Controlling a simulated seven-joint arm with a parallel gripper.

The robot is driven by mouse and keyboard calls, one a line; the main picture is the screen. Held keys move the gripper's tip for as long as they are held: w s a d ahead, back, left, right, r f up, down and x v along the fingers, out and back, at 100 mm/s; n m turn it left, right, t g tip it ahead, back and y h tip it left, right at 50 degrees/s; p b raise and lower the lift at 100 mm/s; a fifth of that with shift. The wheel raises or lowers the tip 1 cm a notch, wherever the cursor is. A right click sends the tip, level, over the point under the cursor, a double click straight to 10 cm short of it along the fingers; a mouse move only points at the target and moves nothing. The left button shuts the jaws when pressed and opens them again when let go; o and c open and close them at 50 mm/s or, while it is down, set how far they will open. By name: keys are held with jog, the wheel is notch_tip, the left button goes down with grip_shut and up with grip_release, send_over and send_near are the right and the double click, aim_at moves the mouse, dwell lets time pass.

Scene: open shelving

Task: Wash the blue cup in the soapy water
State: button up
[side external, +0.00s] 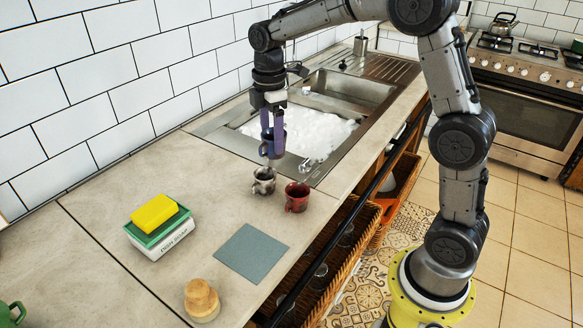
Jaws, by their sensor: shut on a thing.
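My gripper (270,132) points down at the near left corner of the sink. It is shut on the blue cup (275,149), which looks dark blue-purple and is partly hidden by the fingers. The cup is at the near edge of the basin; I cannot tell its exact height. The soapy water (318,134) fills the near basin with white foam, just right of the cup.
A grey metallic cup (264,181) and a red cup (297,197) stand on the counter just in front of the sink. A yellow sponge (154,212) lies on a stacked green and white block. A grey-blue mat (251,253) and a wooden-topped jar (202,300) are nearer.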

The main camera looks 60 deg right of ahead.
dwell(0.4)
jog(key=shift+r, duration=0.25)
jog(key=shift+m, duration=0.5)
jog(key=w+d, duration=0.1)
jog(key=w+d+r, duration=0.1)
jog(key=w, duration=0.1)
jog(key=w+d, duration=0.1)
jog(key=shift+w+r, duration=0.25)
jog(key=shift+r, duration=0.1)
jog(key=w+d+f+m, duration=0.2)
jog(key=d+f, duration=0.2)
jog(key=d, duration=0.7)
jog(key=w+d+f+m, duration=0.2)
jog(key=d+f, duration=0.1)
jog(key=d, duration=0.8)
jog(key=shift+d+f+m, duration=0.2)
jog(key=shift+f+m, duration=0.1)
jog(key=shift+f, duration=0.05)
jog(key=shift+s+d+f, duration=0.1)
jog(key=shift+d+f, duration=0.15)
notch_tip(320, 180, down, 15)
jog(key=shift+f, duration=0.1)
